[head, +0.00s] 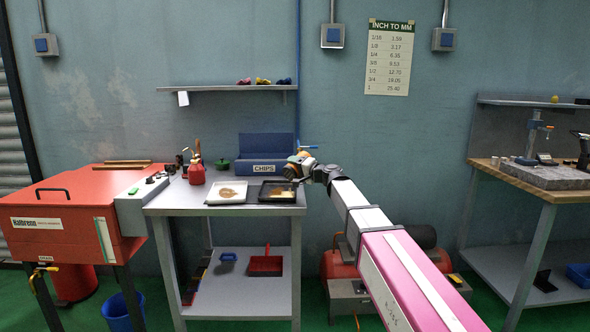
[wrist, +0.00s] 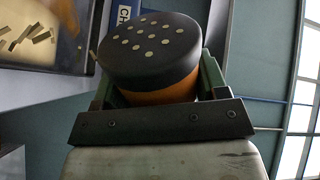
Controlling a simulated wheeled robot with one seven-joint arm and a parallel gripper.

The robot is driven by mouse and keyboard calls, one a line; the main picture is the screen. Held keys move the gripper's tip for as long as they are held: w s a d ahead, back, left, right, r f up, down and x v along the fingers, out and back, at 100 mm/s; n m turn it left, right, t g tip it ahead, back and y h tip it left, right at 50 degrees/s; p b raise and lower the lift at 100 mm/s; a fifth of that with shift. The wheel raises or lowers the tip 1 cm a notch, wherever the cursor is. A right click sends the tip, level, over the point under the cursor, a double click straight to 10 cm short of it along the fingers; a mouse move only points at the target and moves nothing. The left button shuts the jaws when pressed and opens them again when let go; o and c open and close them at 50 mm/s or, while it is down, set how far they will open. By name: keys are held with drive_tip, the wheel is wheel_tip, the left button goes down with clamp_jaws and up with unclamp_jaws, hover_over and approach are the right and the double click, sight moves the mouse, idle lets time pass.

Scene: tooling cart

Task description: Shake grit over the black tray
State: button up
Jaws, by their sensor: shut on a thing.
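My gripper (head: 306,168) is shut on a shaker (head: 299,159), just above the right rear edge of the black tray (head: 277,202). In the wrist view the shaker (wrist: 150,52) has an orange body and a dark lid with several pale holes, and sits between the green fingers of my gripper (wrist: 155,88). The shaker looks tilted; its exact angle is hard to tell. The black tray shows at the upper left of the wrist view (wrist: 95,25), with tan flecks over or in it. Brownish material lies in the tray in the head view.
A white tray (head: 212,199) with a brown pile stands left of the black tray. A blue CHIPS bin (head: 265,148) is behind them. A red oil can (head: 196,172) and a green lidded pot (head: 223,164) stand on the cart (head: 180,210). A wall shelf (head: 215,88) hangs above.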

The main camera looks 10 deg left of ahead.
drive_tip(key=shift+w+a, duration=0.25)
drive_tip(key=shift+w, duration=0.85)
drive_tip(key=shift+w+a, duration=0.25)
drive_tip(key=shift+w, duration=0.85)
drive_tip(key=shift+w+a, duration=0.25)
drive_tip(key=shift+w, duration=0.85)
drive_tip(key=shift+w+a, duration=0.2)
drive_tip(key=shift+w, duration=0.9)
drive_tip(key=shift+w, duration=0.1)
drive_tip(key=shift+w+a, duration=0.25)
drive_tip(key=shift+w, duration=0.8)
drive_tip(key=shift+w+a, duration=0.2)
drive_tip(key=shift+w, duration=0.85)
drive_tip(key=shift+a, duration=0.1)
drive_tip(key=a, duration=0.2)
drive_tip(key=s+a, duration=0.1)
drive_tip(key=a, duration=0.1)
